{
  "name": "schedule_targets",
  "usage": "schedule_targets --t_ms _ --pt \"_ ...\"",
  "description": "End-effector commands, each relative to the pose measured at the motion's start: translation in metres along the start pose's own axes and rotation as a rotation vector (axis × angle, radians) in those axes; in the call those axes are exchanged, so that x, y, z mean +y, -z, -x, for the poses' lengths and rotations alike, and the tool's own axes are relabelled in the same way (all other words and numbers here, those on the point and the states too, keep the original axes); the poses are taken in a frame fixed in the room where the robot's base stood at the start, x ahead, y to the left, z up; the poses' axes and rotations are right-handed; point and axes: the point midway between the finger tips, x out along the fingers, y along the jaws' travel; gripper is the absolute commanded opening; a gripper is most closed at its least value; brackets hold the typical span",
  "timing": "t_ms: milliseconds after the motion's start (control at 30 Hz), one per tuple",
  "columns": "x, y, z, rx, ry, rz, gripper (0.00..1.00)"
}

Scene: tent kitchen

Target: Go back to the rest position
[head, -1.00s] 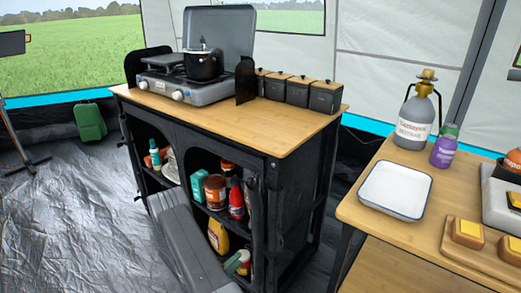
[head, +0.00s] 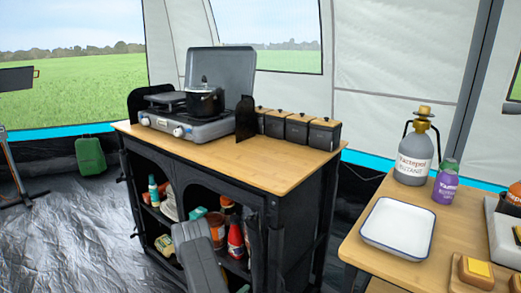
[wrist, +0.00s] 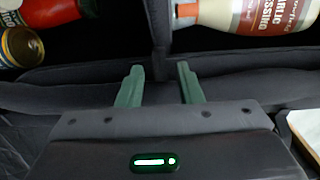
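My gripper (wrist: 160,75) shows in the wrist view with its two green fingers apart and nothing between them. It faces the dark cabinet shelving. A bottle labelled garlic dressing (wrist: 250,14) lies beyond the fingers at upper right. A red bottle (wrist: 45,12) and a jar (wrist: 20,46) are at upper left. None of them touches the fingers. In the head view, my grey arm reaches in front of the open-fronted cabinet (head: 310,225). The gripper itself cannot be made out there.
The cabinet's wooden top (head: 250,165) carries a stove (head: 190,125) with a black pot (head: 204,101) and several dark canisters (head: 298,128). A table at right holds a white tray (head: 398,227), a butane bottle (head: 414,158) and a purple bottle (head: 446,187). Floor at left is mostly clear.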

Motion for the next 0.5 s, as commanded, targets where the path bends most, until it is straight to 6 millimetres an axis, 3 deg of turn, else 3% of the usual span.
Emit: schedule_targets --t_ms 500 --pt "0.000 0.000 0.060 -0.003 -0.002 0.003 0.33"
